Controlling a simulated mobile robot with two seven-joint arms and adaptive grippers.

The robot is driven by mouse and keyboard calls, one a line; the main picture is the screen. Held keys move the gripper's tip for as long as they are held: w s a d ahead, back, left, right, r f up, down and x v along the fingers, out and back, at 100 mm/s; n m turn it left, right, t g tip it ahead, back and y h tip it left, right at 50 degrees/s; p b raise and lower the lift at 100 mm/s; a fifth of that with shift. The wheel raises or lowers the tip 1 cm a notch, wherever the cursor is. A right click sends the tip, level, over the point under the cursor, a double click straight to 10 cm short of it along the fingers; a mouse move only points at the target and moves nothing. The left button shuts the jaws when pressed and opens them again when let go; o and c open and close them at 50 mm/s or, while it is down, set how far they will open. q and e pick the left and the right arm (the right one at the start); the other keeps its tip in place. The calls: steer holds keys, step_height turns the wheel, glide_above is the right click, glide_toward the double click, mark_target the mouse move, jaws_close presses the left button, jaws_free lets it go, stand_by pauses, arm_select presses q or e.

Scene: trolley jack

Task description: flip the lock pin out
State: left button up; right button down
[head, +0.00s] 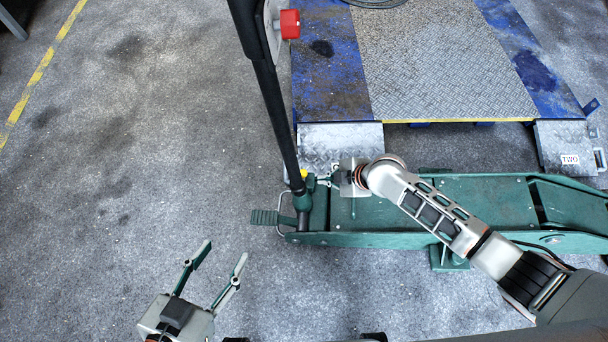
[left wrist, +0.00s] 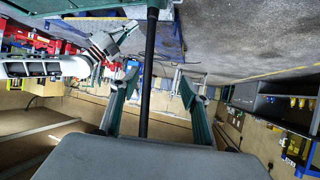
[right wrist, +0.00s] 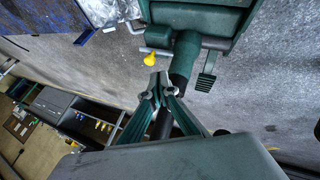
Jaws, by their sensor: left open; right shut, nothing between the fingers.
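The green trolley jack (head: 480,198) lies on the floor with its black handle (head: 275,110) rising from a green socket (head: 302,200). A yellow knob, seemingly the lock pin's end, sits beside the socket in the head view (head: 304,173) and in the right wrist view (right wrist: 150,59). My right gripper (head: 322,181) is shut and empty beside the socket. In the right wrist view its fingertips (right wrist: 160,90) lie just below the yellow knob, apparently apart from it. My left gripper (head: 222,258) is open and empty, left of the jack; it also shows in the left wrist view (left wrist: 160,86).
A green foot pedal (head: 272,217) juts from the jack's left end. A blue and grey lift platform (head: 450,60) stands behind the jack. The floor at left is clear.

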steer(key=b, duration=0.3)
glide_toward(304, 178)
step_height(304, 178, down, 3)
steer(key=a, duration=0.1)
arm_select(q)
steer(key=d+n, duration=0.1)
steer(key=d+n+b, duration=0.1)
steer(key=d, duration=0.1)
steer(key=d+n+h, duration=0.1)
steer(key=d, duration=0.1)
steer(key=shift+s+n+t+b, duration=0.3)
steer(key=shift+s+n+b, duration=0.1)
arm_select(e)
steer(key=shift+w+a+f, duration=0.7)
steer(key=shift+a+f, duration=0.2)
steer(key=shift+a, duration=0.15)
arm_select(q)
steer(key=shift+w, duration=0.1)
arm_select(e)
steer(key=shift+w, duration=0.15)
